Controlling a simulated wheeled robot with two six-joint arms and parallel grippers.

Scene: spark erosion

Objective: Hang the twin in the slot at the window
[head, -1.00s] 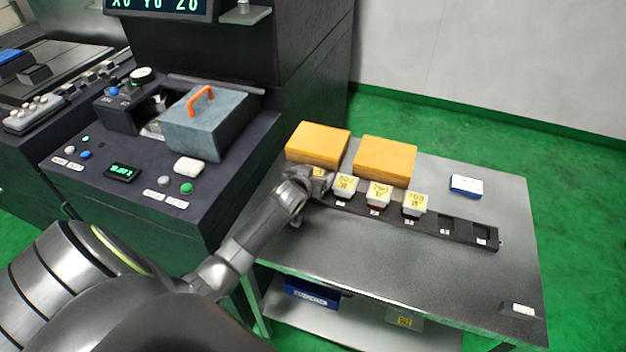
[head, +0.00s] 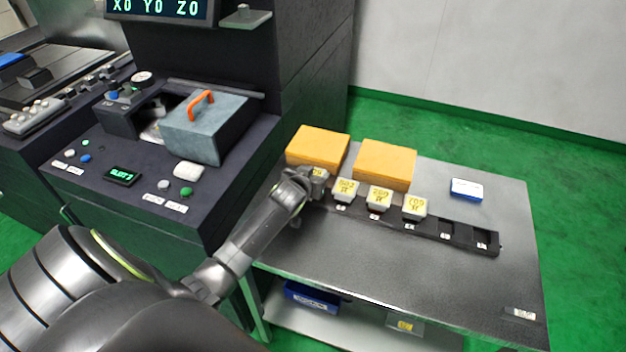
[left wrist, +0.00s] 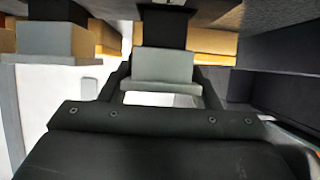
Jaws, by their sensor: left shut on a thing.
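A dark rack (head: 462,236) on the side table holds several pale blocks with yellow labels in a row. Three of them, a left (head: 345,190), a middle (head: 379,196) and a right block (head: 415,206), show clearly. My left gripper (head: 312,186) is at the rack's left end, shut on the leftmost pale block (head: 319,174), which it partly hides. In the left wrist view this grey block (left wrist: 162,68) sits between the two fingers. A small window (head: 121,176) on the machine panel shows green text that seems to read "SLOT 2". I cannot tell which block is the twin.
Two orange boxes (head: 318,147) (head: 385,163) stand close behind the rack. The rack's two right slots look empty. A blue-and-white box (head: 466,189) lies at the table's back right. A grey block with an orange handle (head: 204,125) sits on the machine. The table front is clear.

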